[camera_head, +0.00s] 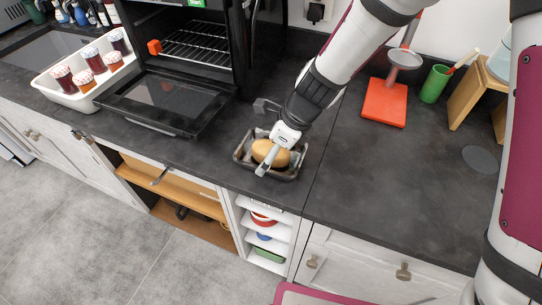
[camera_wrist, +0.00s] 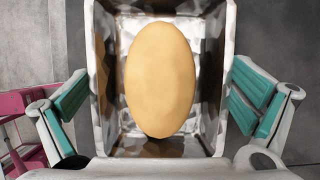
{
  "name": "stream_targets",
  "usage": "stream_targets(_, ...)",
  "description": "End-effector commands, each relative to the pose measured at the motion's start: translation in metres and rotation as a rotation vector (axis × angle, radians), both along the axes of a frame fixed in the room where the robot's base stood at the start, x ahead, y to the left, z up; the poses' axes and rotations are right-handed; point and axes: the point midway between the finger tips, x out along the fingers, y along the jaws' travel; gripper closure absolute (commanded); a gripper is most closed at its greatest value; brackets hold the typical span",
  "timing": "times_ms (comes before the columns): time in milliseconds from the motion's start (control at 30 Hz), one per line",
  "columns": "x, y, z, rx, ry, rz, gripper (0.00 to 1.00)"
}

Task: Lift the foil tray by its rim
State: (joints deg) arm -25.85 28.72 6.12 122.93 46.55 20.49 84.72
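The foil tray (camera_head: 241,156) is a shiny, crinkled rectangular pan standing on the dark counter in front of the oven. A smooth tan loaf-like oval (camera_head: 263,148) lies in it. In the wrist view the tray (camera_wrist: 214,125) fills the middle, with the oval (camera_wrist: 160,78) inside and its top end cut off by the frame. My gripper (camera_wrist: 160,95) is open above the tray, one teal-padded finger outside each long wall. Both fingertips look very close to the walls; I cannot tell whether they touch. In the head view my gripper (camera_head: 272,152) hides part of the tray.
The oven door (camera_head: 165,95) hangs open to the left. A white bin (camera_head: 85,100) of jars stands further left. To the right are a red board (camera_head: 385,102), a green cup (camera_head: 435,84) and a wooden stand (camera_head: 465,95).

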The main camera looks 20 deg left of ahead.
Motion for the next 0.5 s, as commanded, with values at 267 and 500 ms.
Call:
stream_targets(267,0.0,-0.0003,0.0001,0.0,0.0,0.0,0.36)
stream_targets(500,0.0,-0.0001,0.0005,0.0,0.0,0.0,0.36)
